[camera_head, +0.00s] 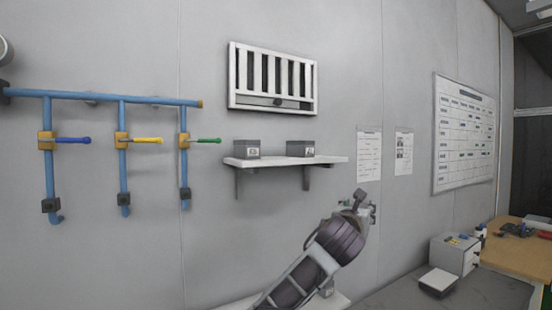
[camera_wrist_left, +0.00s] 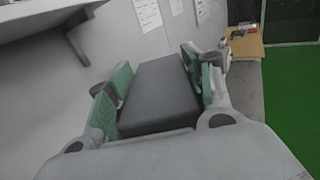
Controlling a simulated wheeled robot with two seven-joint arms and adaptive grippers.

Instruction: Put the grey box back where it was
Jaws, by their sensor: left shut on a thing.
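A dark grey box (camera_wrist_left: 160,95) fills the space between the green-padded fingers of my left gripper (camera_wrist_left: 156,68) in the left wrist view. The gripper is shut on it, with a pad against each side. In the head view my left gripper (camera_head: 362,208) is at the lower right of the wall shelf (camera_head: 275,161), below the posted sheets. The held box is mostly hidden there by the gripper and arm. Two other grey boxes stand upright on the wall shelf, a left one (camera_head: 246,149) and a right one (camera_head: 300,148). My right gripper is not in view.
A vent (camera_head: 272,105) is above the wall shelf. Blue pipes (camera_head: 122,102) with coloured handles are at left. A white box (camera_head: 455,255) stands on the counter at right.

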